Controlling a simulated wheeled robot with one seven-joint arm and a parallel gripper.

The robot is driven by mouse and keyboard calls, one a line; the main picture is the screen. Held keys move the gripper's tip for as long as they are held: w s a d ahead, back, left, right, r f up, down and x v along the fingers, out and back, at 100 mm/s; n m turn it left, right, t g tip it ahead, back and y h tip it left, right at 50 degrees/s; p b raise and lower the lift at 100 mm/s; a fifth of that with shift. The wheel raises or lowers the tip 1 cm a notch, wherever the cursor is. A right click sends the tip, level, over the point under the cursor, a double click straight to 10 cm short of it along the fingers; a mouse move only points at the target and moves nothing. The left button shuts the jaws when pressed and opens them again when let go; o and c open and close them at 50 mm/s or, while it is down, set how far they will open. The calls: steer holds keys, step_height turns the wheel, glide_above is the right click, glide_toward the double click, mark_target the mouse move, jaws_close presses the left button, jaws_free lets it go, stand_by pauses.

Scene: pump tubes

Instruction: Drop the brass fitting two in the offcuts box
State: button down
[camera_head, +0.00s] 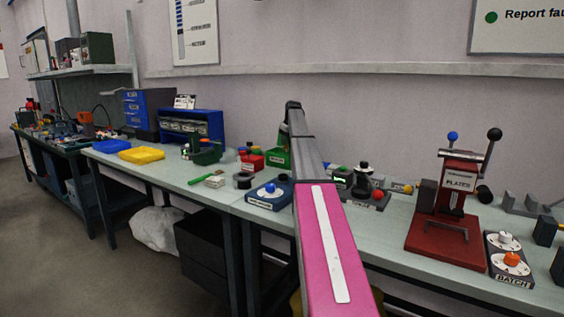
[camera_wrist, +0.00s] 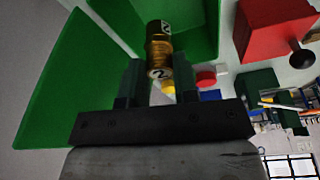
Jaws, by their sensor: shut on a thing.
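The brass fitting two (camera_wrist: 158,50) is a ribbed brass cylinder with pale ends marked "2". My gripper (camera_wrist: 159,72) is shut on it, one finger on each side, in the wrist view. A green box, whose wall (camera_wrist: 75,75) fills the left of the wrist view, lies close beyond the fitting; the fitting shows against its opening at the top. In the head view a green box (camera_head: 277,158) stands on the bench beside my arm, partly hidden by it. Its label is too small to read. My fingers and the fitting cannot be made out in the head view.
A red box (camera_head: 251,160) stands just left of the green one. A blue-knobbed device (camera_head: 268,195) sits in front. Right of my arm are a small knobbed fixture (camera_head: 368,195) and a red press (camera_head: 450,230).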

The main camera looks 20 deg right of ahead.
steer(key=shift+f, duration=0.75)
steer(key=c, duration=0.8)
jaws_free()
steer(key=shift+r, duration=0.2)
steer(key=v, duration=1)
steer(key=shift+r, duration=0.25)
steer(key=shift+s, duration=0.15)
